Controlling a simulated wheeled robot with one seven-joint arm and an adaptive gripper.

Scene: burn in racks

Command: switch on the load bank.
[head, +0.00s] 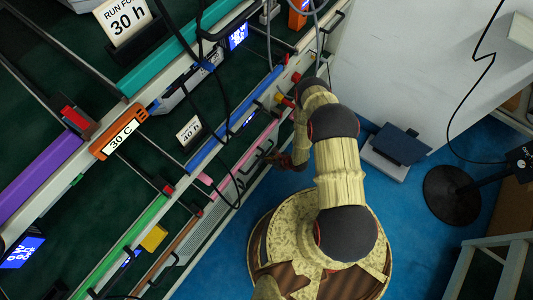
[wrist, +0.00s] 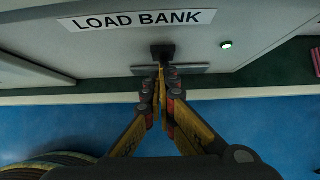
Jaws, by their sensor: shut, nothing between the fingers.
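The load bank (wrist: 240,18) is a pale grey box with a black-on-white LOAD BANK label (wrist: 137,20) in the wrist view. Below the label is a dark switch (wrist: 163,50) on a grey plate or ledge (wrist: 195,69). A small round lamp (wrist: 226,44) to its right glows pale green. My gripper (wrist: 162,72) is shut and empty, its fingertips right at the switch's lower end; whether they touch it I cannot tell. The fingertips partly cover the switch. In the head view my gripper (head: 284,161) is low beside the rack, small and dark.
Racks with coloured units fill the left of the head view, with an orange 30 C sign (head: 119,142) and hanging black cables (head: 222,90). Blue floor (head: 425,225) is open between.

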